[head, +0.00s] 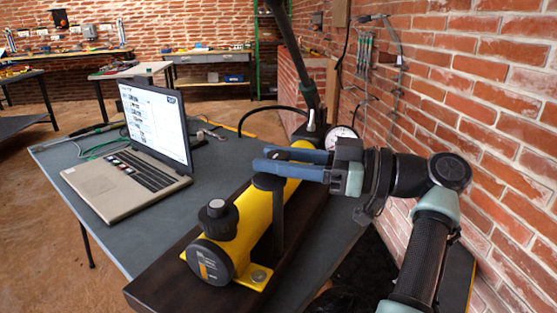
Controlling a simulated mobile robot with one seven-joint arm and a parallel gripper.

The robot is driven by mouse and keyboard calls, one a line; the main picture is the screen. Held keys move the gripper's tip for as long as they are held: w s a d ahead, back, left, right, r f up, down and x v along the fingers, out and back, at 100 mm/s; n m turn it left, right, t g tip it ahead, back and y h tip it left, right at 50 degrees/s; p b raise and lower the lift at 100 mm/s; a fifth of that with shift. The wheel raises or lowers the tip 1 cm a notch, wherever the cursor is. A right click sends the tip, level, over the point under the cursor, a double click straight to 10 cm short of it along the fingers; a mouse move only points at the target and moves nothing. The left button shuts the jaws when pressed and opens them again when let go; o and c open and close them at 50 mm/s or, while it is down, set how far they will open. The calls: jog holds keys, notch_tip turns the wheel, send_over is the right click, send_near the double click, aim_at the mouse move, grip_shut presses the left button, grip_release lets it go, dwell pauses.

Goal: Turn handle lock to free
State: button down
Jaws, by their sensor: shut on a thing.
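A yellow hand pump (230,237) lies on a dark wooden board (172,295). A black upright post with a flat, wide head (269,184) stands beside the yellow cylinder; I take it to be the handle lock. My gripper (262,158) reaches in from the right with two blue fingers, level and close together. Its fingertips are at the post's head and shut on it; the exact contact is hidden. A long black pump handle (301,70) rises steeply behind the fingers. A black knob (217,209) sits on the pump's near end.
An open laptop (125,180) stands on the grey table (110,242) to the left, with cables behind it. A round gauge (341,136) is behind the gripper. A brick wall (490,110) runs close along the right, beside my arm. Workbenches (205,57) stand at the back.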

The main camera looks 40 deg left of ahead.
jog(key=shift+s+f, duration=0.1)
jog(key=shift+f, duration=0.05)
jog(key=shift+c, duration=2.2)
grip_release()
jog(key=shift+a, duration=0.1)
jog(key=shift+w+d, duration=0.3)
jog(key=shift+d, duration=0.1)
jog(key=v, duration=1.1)
